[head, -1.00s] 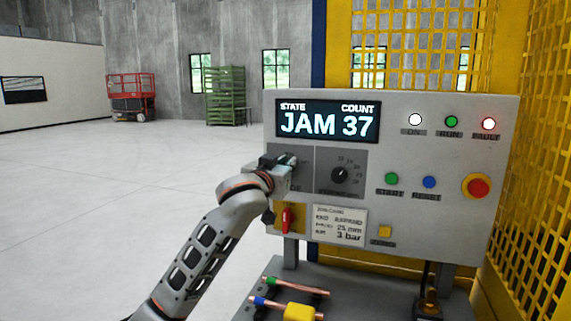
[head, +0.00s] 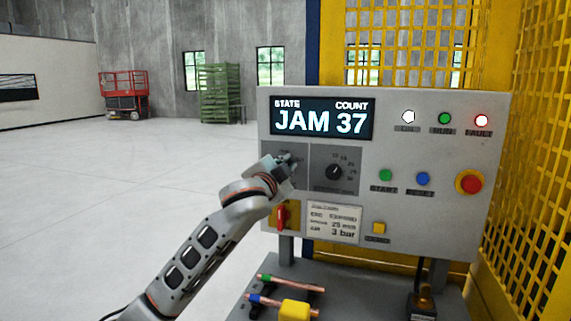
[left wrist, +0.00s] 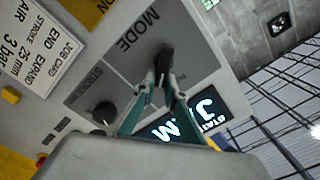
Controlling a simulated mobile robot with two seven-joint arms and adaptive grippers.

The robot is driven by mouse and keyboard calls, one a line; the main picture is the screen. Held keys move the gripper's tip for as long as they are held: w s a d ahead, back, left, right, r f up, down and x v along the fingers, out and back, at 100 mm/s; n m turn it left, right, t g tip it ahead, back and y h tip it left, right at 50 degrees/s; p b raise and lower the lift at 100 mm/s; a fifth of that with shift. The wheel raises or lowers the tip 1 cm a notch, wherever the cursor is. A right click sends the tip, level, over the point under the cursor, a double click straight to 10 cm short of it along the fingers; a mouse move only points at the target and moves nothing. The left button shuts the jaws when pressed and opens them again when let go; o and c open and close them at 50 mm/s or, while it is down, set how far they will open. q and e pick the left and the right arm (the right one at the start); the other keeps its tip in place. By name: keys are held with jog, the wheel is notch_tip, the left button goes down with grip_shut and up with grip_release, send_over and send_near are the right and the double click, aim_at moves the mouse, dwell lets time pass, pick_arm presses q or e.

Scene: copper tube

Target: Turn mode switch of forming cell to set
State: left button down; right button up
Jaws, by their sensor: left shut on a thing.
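The forming cell's control panel (head: 440,225) stands in front of me, its display (head: 322,119) reading state JAM and count 37. The mode switch (left wrist: 166,58) is a dark knob on a grey plate (left wrist: 125,65) marked MODE. In the left wrist view my left gripper (left wrist: 161,84) is shut on this knob, with a fingertip on each side. In the head view my left gripper (head: 289,161) reaches the mode plate and hides the knob. The position labels around the knob are not readable. My right gripper is in neither view.
Right of the mode plate is a stroke dial (head: 334,172). A red rotary handle (head: 282,214) sits just below my wrist, and a red stop button (head: 468,183) at the right. Copper tubes (head: 295,284) lie on the bench below. Yellow mesh guards (head: 530,150) enclose the right side.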

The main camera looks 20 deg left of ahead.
pick_arm(q)
jog(key=shift+d+m, duration=0.1)
jog(key=shift+m, duration=0.6)
jog(key=shift+f, duration=0.1)
jog(key=c, duration=2.1)
grip_release()
jog(key=s, duration=1.2)
jog(key=shift+a, duration=0.2)
